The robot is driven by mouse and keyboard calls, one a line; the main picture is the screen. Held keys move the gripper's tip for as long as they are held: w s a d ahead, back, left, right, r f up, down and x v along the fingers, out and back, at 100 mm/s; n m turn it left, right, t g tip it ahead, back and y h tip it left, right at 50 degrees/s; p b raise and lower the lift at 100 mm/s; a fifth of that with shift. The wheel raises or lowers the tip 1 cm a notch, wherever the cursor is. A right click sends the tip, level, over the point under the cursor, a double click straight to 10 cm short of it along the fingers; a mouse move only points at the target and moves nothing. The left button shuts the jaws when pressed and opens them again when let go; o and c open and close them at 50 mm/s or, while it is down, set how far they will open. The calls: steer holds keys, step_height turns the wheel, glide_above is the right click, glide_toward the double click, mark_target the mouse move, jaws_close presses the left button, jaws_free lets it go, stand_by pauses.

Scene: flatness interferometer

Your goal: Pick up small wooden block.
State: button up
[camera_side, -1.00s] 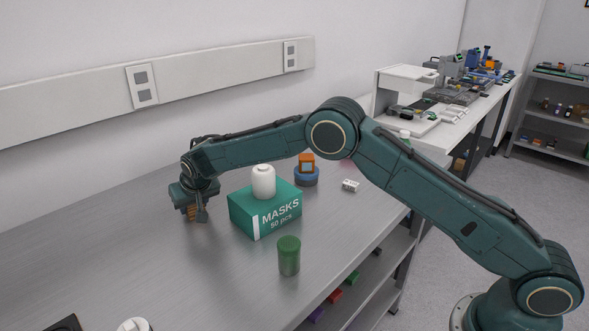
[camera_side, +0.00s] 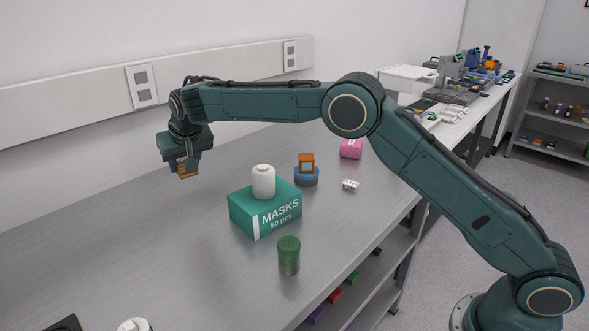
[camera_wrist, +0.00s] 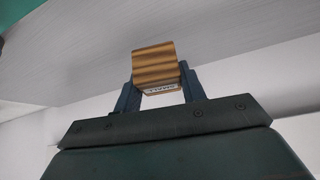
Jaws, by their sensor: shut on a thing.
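The small wooden block (camera_wrist: 155,66) is brown with wood grain and a pale label on one face. It sits between the two fingers of my gripper (camera_wrist: 158,88) in the wrist view. In the side view the block (camera_side: 184,172) shows below my gripper (camera_side: 183,165), held above the table at the left. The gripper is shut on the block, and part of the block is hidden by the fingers.
A green masks box (camera_side: 262,210) with a white bottle (camera_side: 263,182) on it stands right of the gripper. A green canister (camera_side: 289,256), a blue round object (camera_side: 306,176) bearing an orange frame (camera_side: 306,161), a small white block (camera_side: 350,185) and a pink item (camera_side: 351,149) are also on the table (camera_side: 150,240).

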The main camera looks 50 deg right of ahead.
mark_target(184, 159)
step_height(184, 159, up, 7)
steer(key=shift+r, duration=0.2)
stand_by(0.4)
steer(key=shift+d, duration=0.1)
stand_by(0.4)
